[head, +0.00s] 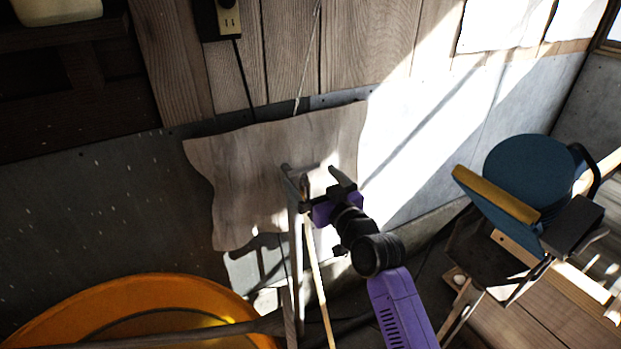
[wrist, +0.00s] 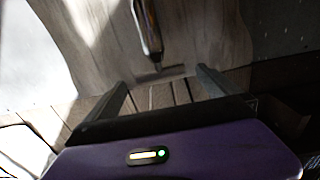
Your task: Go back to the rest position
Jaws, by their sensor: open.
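My gripper (head: 338,184) is in front of the wavy-edged, wood-grained panel (head: 240,175), which hangs against the wall in the head view. In the wrist view, my gripper (wrist: 162,88) has its two dark fingers wide apart with nothing between them. The same panel (wrist: 220,40) fills the upper part of that view beyond the fingers. A thin metal-like rod (wrist: 148,30) shows ahead of the fingers there, apart from them. What the rod belongs to, I cannot tell.
A grey wooden frame (head: 292,235) stands just left of my gripper, close to it. An orange round tub (head: 60,322) is at the lower left. A blue-topped machine (head: 525,180) stands at the right. A socket (head: 229,20) with a cord is on the wall.

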